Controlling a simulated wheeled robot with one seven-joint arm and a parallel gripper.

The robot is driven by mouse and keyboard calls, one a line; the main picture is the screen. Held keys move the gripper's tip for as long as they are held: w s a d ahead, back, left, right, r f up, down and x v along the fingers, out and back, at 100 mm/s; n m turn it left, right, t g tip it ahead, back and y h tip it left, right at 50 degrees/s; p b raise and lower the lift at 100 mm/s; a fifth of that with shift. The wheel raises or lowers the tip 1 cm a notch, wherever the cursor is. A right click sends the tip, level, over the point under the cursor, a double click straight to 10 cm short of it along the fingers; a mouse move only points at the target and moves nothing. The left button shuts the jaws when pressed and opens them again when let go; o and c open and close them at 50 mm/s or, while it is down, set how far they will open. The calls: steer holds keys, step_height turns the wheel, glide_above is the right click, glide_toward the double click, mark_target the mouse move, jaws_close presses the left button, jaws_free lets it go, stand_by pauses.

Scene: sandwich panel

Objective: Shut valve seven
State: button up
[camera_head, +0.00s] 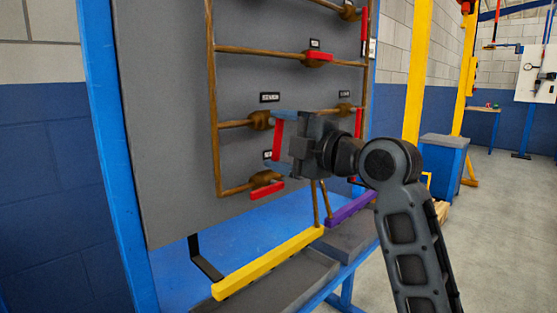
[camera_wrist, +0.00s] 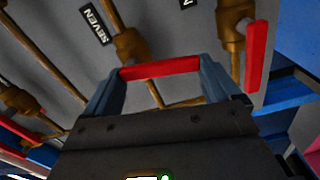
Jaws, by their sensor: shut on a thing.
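In the head view the valve (camera_head: 260,120) is on the left part of the grey panel. There its red handle (camera_head: 277,140) points down, across the horizontal pipe. My gripper (camera_head: 280,141) is shut on the handle from the right. The handle's edges behind the fingers are hidden.
Another valve (camera_head: 265,180) with a red handle sits just below, and one (camera_head: 318,58) sits above. A neighbouring valve's red handle (camera_wrist: 256,65) is close to my right finger in the wrist view. Yellow (camera_head: 268,263) and purple (camera_head: 352,204) bars edge trays below.

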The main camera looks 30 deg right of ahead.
steer(key=shift+d+f+n+b, duration=0.2)
steer(key=shift+f+n+b, duration=0.05)
steer(key=shift+n+b, duration=0.75)
steer(key=o, duration=1.2)
steer(key=shift+r, duration=0.1)
steer(key=v, duration=0.7)
steer(key=shift+s+d+p, duration=0.15)
steer(key=shift+s+p, duration=0.15)
steer(key=shift+p, duration=0.1)
